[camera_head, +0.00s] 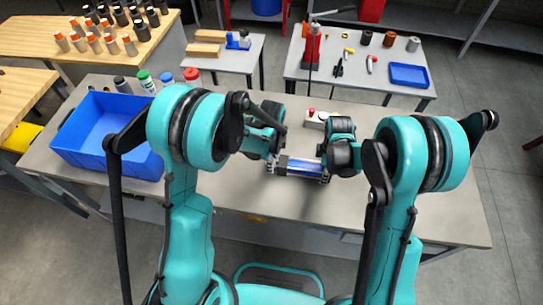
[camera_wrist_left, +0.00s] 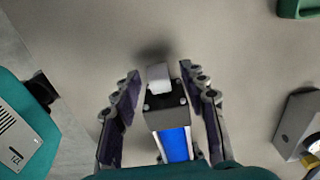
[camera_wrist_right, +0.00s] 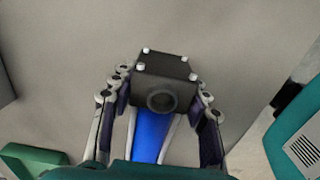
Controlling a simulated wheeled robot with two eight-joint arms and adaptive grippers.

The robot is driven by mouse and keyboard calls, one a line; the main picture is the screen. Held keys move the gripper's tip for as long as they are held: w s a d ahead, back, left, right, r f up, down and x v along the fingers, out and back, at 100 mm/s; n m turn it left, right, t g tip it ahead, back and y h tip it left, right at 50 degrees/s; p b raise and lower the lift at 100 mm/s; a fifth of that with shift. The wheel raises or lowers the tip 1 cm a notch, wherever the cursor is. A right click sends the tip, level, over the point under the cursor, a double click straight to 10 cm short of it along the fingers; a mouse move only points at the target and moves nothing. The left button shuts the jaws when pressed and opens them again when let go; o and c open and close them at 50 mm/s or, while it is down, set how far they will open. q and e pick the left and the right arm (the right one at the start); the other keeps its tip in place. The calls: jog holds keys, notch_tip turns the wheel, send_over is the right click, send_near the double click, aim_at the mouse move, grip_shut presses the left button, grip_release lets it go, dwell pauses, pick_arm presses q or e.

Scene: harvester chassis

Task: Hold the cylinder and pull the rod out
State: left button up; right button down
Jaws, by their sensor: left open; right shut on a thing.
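The cylinder (camera_head: 302,166), with a blue body and dark end blocks, is between my two grippers over the table in the head view. In the left wrist view, its dark end block (camera_wrist_left: 165,104) has a pale grey rod end (camera_wrist_left: 158,77) sticking out. My left gripper (camera_wrist_left: 160,84) is open, its fingers on both sides of that end with gaps showing. My right gripper (camera_wrist_right: 160,92) is shut on the cylinder, whose other end block (camera_wrist_right: 163,78) has a round hole. Its fingers' contact on the blue body (camera_wrist_right: 151,135) is partly hidden.
A blue bin (camera_head: 107,130) stands on the left of the grey table (camera_head: 400,215), beside several capped bottles (camera_head: 168,80). A small box with a red button (camera_head: 315,115) is behind the grippers. The table's front right is clear.

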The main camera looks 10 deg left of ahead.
pick_arm(q)
grip_shut()
